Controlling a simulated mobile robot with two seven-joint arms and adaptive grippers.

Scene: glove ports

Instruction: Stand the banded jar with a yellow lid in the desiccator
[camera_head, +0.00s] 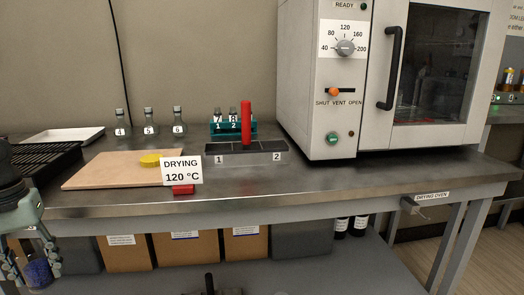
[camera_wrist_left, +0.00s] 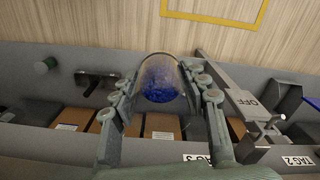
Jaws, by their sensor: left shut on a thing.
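My left gripper (camera_head: 32,275) is at the lower left of the head view, in front of the bench and below its top. It is shut on a clear jar with blue contents (camera_head: 38,271). In the left wrist view the same jar (camera_wrist_left: 160,78) sits between the fingers of my left gripper (camera_wrist_left: 162,92). I see no bands or yellow lid on it; the fingers hide its sides. A flat, round yellow object (camera_head: 150,159) lies on a wooden board (camera_head: 105,172). I cannot make out a desiccator. My right gripper is not in view.
The metal bench (camera_head: 330,178) carries a drying oven (camera_head: 340,90), a black rack (camera_head: 40,165), a white tray (camera_head: 65,135), several small bottles (camera_head: 148,121), a red upright handle (camera_head: 246,122) and a drying sign (camera_head: 182,170). Cardboard boxes (camera_head: 187,245) stand below. The bench front right is clear.

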